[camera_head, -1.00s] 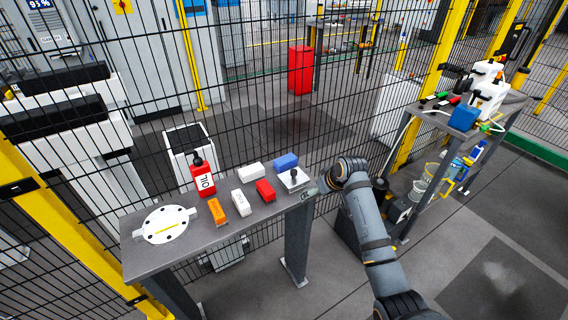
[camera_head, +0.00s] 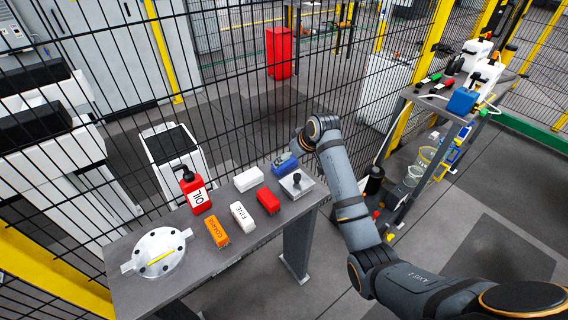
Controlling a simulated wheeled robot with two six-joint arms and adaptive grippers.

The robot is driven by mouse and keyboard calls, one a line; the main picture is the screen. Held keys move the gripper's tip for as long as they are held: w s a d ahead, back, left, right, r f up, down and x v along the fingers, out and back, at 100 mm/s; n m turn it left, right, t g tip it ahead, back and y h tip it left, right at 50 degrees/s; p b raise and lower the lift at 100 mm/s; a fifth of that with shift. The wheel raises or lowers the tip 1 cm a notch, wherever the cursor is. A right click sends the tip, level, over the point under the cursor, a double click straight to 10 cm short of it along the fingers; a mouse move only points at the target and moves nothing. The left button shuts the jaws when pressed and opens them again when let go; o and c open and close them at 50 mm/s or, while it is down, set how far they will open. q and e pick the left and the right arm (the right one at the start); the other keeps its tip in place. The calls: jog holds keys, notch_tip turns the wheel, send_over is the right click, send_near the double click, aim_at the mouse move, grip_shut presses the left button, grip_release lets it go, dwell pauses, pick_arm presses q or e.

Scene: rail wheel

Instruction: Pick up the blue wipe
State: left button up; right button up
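The blue wipe (camera_head: 289,169) is a small blue block at the back right of the grey table (camera_head: 130,297), beside a white block and behind a metal piece with a dark knob. My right arm comes in from the right and bends down over the table's back right corner. My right gripper (camera_head: 279,160) is small and partly hidden at the far end of this arm, at the top of the blue wipe. I cannot tell whether it touches the wipe or how its fingers stand. My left gripper is not in view.
On the table are a white block (camera_head: 248,179), a red block (camera_head: 268,201), a white FINE block (camera_head: 243,217), an orange block (camera_head: 217,232), a red oil bottle (camera_head: 196,193), the knobbed metal piece (camera_head: 297,187) and a round white flange (camera_head: 160,253). A wire fence stands behind.

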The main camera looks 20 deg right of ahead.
aim_at(285, 164)
jog(key=shift+w+a+f, duration=0.15)
jog(key=shift+w+f, duration=0.2)
jog(key=shift+f, duration=0.1)
jog(key=shift+w+f, duration=0.2)
jog(key=shift+w+a+f, duration=0.1)
jog(key=shift+w+f, duration=0.2)
jog(key=shift+f, duration=0.1)
jog(key=x, duration=0.3)
jog(key=shift+w+f+p, duration=0.3)
jog(key=shift+p, duration=0.1)
jog(key=shift+w+f, duration=0.1)
jog(key=shift+f, duration=0.05)
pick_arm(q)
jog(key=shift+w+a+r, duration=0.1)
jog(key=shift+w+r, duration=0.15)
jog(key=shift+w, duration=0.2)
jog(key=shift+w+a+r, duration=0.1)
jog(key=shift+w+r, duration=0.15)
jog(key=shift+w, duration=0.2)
pick_arm(e)
jog(key=c, duration=1)
